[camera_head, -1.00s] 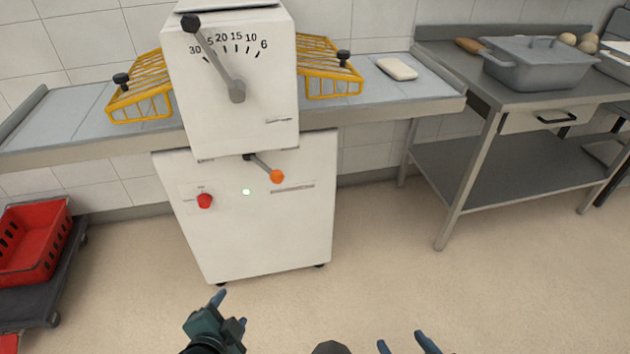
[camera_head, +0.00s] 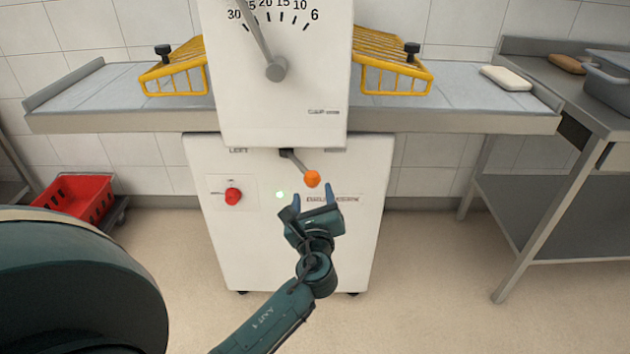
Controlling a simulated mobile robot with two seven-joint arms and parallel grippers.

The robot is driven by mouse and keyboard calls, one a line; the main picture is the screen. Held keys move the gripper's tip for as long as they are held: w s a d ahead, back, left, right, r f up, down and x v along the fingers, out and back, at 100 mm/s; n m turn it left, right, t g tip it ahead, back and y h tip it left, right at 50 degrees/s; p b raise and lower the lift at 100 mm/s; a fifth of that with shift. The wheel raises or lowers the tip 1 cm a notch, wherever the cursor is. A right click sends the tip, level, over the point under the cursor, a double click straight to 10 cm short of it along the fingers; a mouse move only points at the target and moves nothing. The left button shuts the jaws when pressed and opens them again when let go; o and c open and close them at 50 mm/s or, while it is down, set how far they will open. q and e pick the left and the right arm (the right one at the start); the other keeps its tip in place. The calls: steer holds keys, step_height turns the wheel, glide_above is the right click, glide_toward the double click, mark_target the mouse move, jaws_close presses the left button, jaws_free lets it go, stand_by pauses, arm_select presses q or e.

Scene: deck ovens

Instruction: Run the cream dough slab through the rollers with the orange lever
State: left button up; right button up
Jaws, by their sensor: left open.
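The orange lever (camera_head: 312,179) hangs from the front of the white roller machine (camera_head: 290,95), a short grey arm with an orange ball at its end, leaning to the right. My left gripper (camera_head: 312,201) is open and empty, just below the orange ball, its two blue fingertips pointing up toward it. I cannot tell whether it touches the ball. The cream dough slab (camera_head: 506,78) lies on the right side of the grey table (camera_head: 470,95), beyond the right yellow guard. My right gripper is not in view.
Yellow wire guards (camera_head: 393,62) flank the machine. A red crate (camera_head: 75,197) stands at left. A steel table (camera_head: 590,100) with a grey container (camera_head: 610,80) stands at right.

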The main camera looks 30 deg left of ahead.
mark_target(312, 184)
arm_select(q)
steer(key=x, duration=0.7)
steer(key=shift+b, duration=0.3)
steer(key=shift+d, duration=0.1)
jaws_close()
steer(key=shift+s, duration=0.1)
